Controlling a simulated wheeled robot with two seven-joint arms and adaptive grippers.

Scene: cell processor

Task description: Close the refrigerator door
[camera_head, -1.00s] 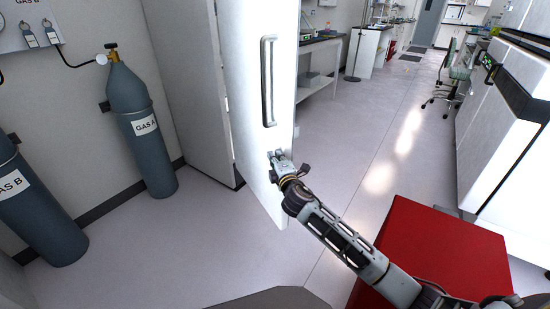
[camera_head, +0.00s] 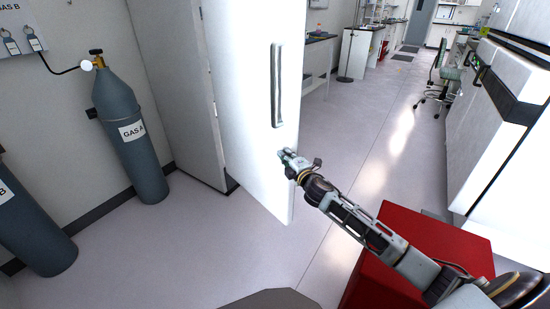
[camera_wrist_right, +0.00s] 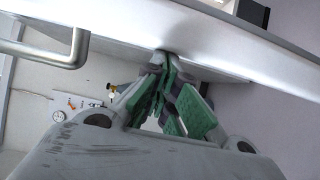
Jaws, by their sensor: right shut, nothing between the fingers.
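The white refrigerator door (camera_head: 250,110) stands open, with a vertical grey bar handle (camera_head: 277,85) near its free edge. The refrigerator body (camera_head: 180,80) is behind it to the left. My right gripper (camera_head: 286,154) is shut and empty, at the door's free edge below the handle. In the right wrist view, the green-padded fingers (camera_wrist_right: 165,95) come together close to the white door (camera_wrist_right: 210,35); whether they touch it cannot be told. The handle (camera_wrist_right: 45,45) is at the upper left there. My left gripper is in neither view.
A gas A cylinder (camera_head: 130,130) and a gas B cylinder (camera_head: 35,230) stand at the left by the wall. A red box (camera_head: 435,240) is under my right arm. A white machine (camera_head: 510,130) is at the right. Open floor (camera_head: 345,140) runs beyond the door.

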